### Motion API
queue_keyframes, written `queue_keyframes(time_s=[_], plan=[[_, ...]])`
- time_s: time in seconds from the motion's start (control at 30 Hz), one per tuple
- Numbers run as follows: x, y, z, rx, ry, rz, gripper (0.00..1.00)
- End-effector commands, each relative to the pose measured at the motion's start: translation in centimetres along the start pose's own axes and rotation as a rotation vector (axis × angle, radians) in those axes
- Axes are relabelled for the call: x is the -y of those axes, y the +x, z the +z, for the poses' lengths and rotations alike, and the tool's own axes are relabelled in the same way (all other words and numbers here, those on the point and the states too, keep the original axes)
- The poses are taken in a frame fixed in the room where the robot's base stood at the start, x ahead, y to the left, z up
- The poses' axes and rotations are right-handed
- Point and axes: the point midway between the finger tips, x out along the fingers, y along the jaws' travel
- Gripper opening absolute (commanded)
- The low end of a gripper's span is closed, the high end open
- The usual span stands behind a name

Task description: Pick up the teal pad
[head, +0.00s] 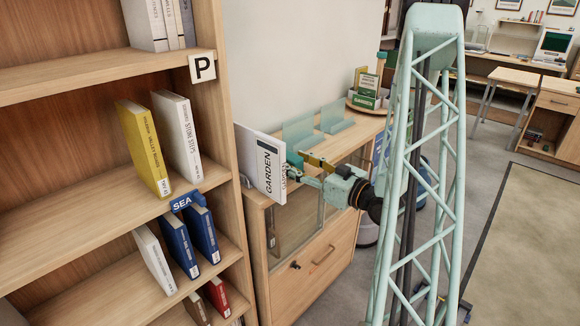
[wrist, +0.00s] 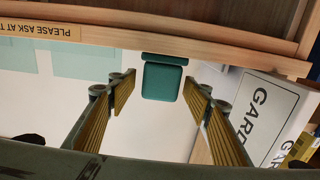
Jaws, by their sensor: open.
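The teal pad (wrist: 163,80) is a small, dark teal block with rounded corners, in the upper middle of the wrist view. A narrower teal strip lies along its upper edge there. My gripper (wrist: 160,87) is open, with one ribbed, yellowish finger on each side of the pad's place in the picture and clear gaps between. I cannot tell how far ahead of the fingertips the pad is. In the head view my gripper (head: 304,168) is over the low wooden cabinet (head: 318,258), beside the GARDEN sign. A dark teal patch shows by the fingers, too small to identify.
The white GARDEN sign (head: 260,163) stands close to the left of my gripper; it is at the right in the wrist view (wrist: 265,112). Pale teal clear panels (head: 299,132) stand behind. A tall bookshelf (head: 232,130) is at the left.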

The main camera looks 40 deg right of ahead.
Motion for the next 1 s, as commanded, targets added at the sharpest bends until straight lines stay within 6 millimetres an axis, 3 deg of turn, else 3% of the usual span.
queue_keyframes(time_s=[0.37,1.0], plan=[[0.1,2.5,0.1,0.000,0.000,-0.001,0.45],[0.0,2.6,0.0,0.000,0.001,0.000,0.45]])
